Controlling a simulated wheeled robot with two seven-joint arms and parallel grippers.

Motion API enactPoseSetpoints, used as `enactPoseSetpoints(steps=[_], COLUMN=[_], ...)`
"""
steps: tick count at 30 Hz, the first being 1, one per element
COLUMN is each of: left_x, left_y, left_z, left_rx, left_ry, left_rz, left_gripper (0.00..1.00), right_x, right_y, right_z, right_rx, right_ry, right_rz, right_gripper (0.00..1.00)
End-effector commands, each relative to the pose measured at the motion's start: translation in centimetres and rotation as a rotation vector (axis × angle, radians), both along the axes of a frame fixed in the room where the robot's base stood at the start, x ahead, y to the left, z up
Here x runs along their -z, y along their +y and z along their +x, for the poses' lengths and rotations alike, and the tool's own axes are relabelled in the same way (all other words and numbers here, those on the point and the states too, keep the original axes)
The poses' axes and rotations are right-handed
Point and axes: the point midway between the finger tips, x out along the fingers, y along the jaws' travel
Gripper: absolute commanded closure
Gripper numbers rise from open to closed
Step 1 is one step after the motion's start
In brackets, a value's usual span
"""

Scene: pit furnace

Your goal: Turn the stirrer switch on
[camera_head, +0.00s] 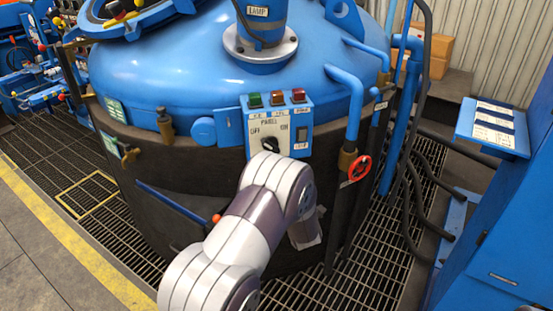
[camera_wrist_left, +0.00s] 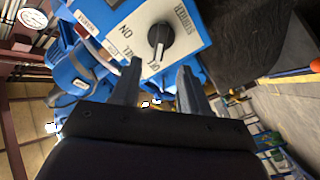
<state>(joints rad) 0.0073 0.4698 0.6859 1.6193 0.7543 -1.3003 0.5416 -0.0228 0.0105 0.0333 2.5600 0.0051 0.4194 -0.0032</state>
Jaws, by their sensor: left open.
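The stirrer switch is a black rotary knob (camera_head: 270,144) on a pale panel (camera_head: 244,126) marked OFF and ON, fixed to the front of the blue vessel. In the left wrist view the knob (camera_wrist_left: 160,38) shows close up on its white plate (camera_wrist_left: 182,45), and its white mark seems to point toward OFF. My left gripper (camera_wrist_left: 160,68) is open and empty. Its two fingers point toward the plate, with the knob beyond them and between their lines. In the head view my arm's links hide the gripper. My right gripper is not in view.
Green and red buttons (camera_head: 277,98) sit above the panel, and a dark rocker switch (camera_head: 302,134) is to its right. A blue cabinet (camera_head: 508,200) is at far right.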

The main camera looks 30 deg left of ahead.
Motion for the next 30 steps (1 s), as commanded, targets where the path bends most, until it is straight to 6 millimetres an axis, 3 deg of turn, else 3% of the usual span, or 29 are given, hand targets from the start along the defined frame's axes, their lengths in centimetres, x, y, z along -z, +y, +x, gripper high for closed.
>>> enactPoseSetpoints(steps=[6,12,23,26,27,28,30], left_x=[-0.2,-0.2,-0.2,-0.2,-0.2,-0.2,-0.2], left_y=[3.9,6.2,6.9,6.9,6.9,6.9,6.9], left_z=[4.2,7.0,7.8,7.8,7.8,7.8,7.8], left_rx=[-0.002,0.001,0.003,0.004,0.004,0.004,0.004], left_ry=[0.001,0.003,0.005,0.004,0.004,0.004,0.004], left_rz=[0.002,0.001,0.001,0.002,0.002,0.002,0.002], left_gripper=[0.55,0.55,0.55,0.81,0.94,1.0,1.0], right_x=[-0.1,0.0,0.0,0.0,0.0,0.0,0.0], right_y=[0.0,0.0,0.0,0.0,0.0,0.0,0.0], right_z=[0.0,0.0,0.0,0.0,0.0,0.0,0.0], right_rx=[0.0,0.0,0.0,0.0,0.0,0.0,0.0], right_ry=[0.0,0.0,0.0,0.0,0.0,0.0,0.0], right_rz=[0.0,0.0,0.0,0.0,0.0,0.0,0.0], right_gripper=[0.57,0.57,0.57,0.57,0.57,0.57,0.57])
